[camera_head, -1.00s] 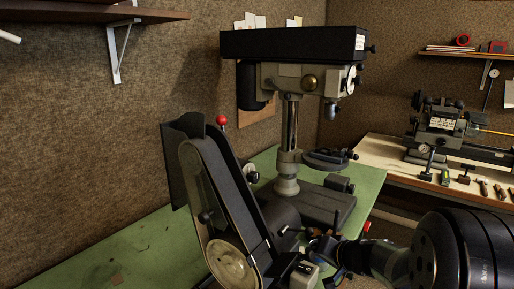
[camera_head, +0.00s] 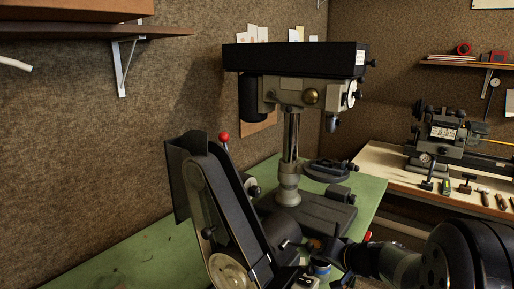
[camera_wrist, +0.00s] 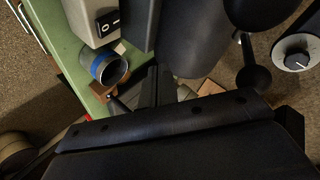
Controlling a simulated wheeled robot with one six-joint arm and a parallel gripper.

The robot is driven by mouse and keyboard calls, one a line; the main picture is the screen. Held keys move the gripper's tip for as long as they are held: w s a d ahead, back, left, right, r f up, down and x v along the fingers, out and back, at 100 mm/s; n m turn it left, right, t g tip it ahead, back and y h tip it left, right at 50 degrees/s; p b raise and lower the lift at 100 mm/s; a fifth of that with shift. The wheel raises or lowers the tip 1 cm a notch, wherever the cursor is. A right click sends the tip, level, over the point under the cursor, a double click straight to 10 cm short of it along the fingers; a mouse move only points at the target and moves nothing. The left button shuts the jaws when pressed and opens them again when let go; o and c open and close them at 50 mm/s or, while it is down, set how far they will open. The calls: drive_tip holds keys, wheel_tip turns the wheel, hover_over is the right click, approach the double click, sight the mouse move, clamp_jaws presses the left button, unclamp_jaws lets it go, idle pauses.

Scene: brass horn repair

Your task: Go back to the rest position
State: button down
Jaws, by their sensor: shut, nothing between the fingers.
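My gripper (camera_wrist: 155,88) shows in the wrist view as two dark fingers close together, with nothing between them. In the head view my arm comes in from the bottom right, and its end is near the belt sander's (camera_head: 222,215) base, partly hidden among dark parts. A metal ring with a blue band (camera_wrist: 108,67) lies beside the fingers in the wrist view, apart from them. The same blue-banded ring (camera_head: 322,268) shows low in the head view.
A drill press (camera_head: 290,150) stands behind the sander on the green bench (camera_head: 150,250). A lathe (camera_head: 440,135) and small tools stand on the bench at the right. A switch box (camera_wrist: 103,22) and a dial (camera_wrist: 296,60) are close around my gripper. Shelves are on the walls.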

drive_tip(key=b, duration=0.3)
hover_over(312, 285)
wheel_tip(312, 285, down, 5)
drive_tip(key=shift+s+r, duration=0.1)
drive_tip(key=shift+b, duration=1.4)
drive_tip(key=shift+b, duration=0.85)
drive_tip(key=shift+s+r+p, duration=0.1)
drive_tip(key=shift+r+p, duration=0.25)
drive_tip(key=shift+p, duration=1.5)
drive_tip(key=shift+r+p, duration=0.1)
drive_tip(key=shift+p, duration=0.75)
